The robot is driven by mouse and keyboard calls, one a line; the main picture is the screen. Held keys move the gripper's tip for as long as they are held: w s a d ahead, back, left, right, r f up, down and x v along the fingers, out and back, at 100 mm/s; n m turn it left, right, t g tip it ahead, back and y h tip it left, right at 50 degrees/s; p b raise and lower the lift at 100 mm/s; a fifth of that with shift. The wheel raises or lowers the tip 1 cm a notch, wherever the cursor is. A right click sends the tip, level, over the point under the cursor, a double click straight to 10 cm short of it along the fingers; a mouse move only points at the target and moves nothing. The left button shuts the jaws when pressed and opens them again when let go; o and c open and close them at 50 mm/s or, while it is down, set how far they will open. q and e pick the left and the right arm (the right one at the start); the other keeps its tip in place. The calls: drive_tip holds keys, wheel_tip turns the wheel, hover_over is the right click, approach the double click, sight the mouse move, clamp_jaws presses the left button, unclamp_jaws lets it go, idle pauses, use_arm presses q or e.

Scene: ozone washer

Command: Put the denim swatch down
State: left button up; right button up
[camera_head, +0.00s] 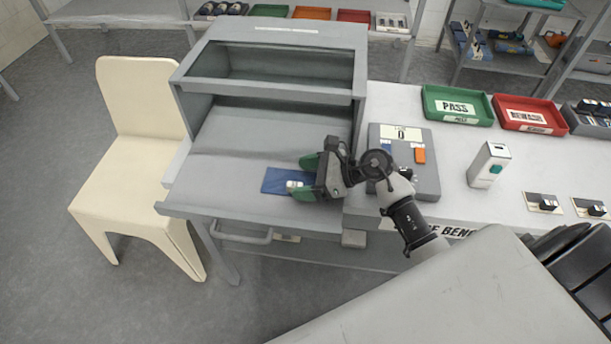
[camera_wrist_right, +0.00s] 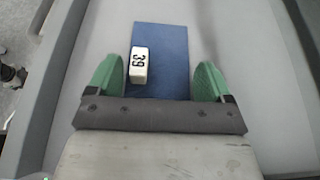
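The denim swatch (camera_head: 274,180) is a flat dark blue rectangle lying on the grey pull-out tray (camera_head: 225,165) of the washer. It also shows in the right wrist view (camera_wrist_right: 168,50). A small white block marked 39 (camera_wrist_right: 139,67) is on its left part there. My right gripper (camera_head: 304,176) is open over the near end of the swatch. Its two green fingers stand apart on either side of the swatch, and neither visibly grips it. My left gripper is not in view.
The grey washer cabinet (camera_head: 270,35) rises behind the tray. A grey device with a display (camera_head: 425,175) stands right of it on the bench. Green PASS (camera_head: 457,106) and red (camera_head: 528,114) bins are farther right. A cream chair (camera_head: 138,95) stands left.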

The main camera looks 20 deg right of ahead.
drive_tip(key=shift+o, duration=1.4)
drive_tip(key=shift+r, duration=0.1)
drive_tip(key=shift+r+p, duration=0.2)
drive_tip(key=shift+p, duration=0.1)
drive_tip(key=b+v, duration=0.1)
drive_tip(key=v, duration=0.4)
drive_tip(key=b+v, duration=0.1)
drive_tip(key=v, duration=0.4)
drive_tip(key=shift+s+d+f+b, duration=0.1)
drive_tip(key=shift+s+d+b, duration=0.1)
drive_tip(key=shift+d+b, duration=0.1)
drive_tip(key=shift+s+d+r, duration=0.3)
drive_tip(key=shift+d+r, duration=0.1)
drive_tip(key=shift+d, duration=0.05)
